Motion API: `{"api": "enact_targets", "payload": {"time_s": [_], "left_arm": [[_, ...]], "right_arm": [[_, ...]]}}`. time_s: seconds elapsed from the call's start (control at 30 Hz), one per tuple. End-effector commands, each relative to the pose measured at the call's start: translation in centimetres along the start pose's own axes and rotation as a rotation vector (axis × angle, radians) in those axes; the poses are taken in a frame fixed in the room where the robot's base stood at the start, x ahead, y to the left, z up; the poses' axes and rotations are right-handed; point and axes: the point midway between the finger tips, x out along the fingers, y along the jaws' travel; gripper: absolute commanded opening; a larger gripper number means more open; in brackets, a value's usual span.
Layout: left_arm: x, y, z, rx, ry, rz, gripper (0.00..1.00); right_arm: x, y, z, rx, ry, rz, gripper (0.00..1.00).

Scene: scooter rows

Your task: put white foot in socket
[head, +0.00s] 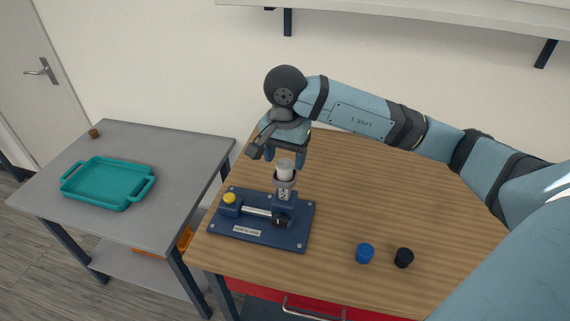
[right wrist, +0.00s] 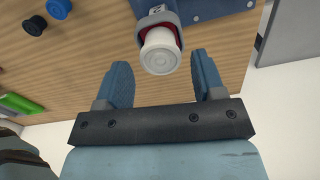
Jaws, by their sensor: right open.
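The white foot (head: 285,167) is a short white cylinder standing upright at the mouth of the socket (head: 284,183) on the blue fixture (head: 296,238). In the right wrist view the white foot (right wrist: 160,50) sticks out of the grey socket (right wrist: 157,17), with red showing inside around it. How deep it sits is hidden. My right gripper (head: 285,156) is open just above and behind the foot. In the right wrist view its fingers (right wrist: 162,75) are apart on either side, with a gap to the foot. My left gripper is not in view.
A blue foot (head: 365,253) and a black foot (head: 404,258) stand on the wooden table (head: 340,190), right of the fixture. The fixture carries a yellow knob (head: 229,198). A teal tray (head: 108,183) and a small brown object (head: 93,133) are on the grey table at left.

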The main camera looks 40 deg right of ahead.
Motion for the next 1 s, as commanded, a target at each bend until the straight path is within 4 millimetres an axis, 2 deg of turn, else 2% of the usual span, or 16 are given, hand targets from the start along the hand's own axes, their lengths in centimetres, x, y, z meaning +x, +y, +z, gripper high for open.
{"api": "enact_targets", "payload": {"time_s": [0.2,0.4,0.6,1.0], "left_arm": [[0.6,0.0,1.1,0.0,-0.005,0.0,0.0],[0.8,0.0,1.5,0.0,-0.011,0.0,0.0],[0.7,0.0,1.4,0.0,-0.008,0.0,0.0],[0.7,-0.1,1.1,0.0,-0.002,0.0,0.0]], "right_arm": [[-5.0,-0.1,-0.1,0.001,0.003,-0.004,0.63],[-8.3,-0.1,-0.1,0.002,0.003,-0.002,0.63],[-9.3,0.0,0.0,0.001,0.0,0.0,0.63],[-9.4,0.0,0.0,0.001,0.0,0.001,0.63]]}}
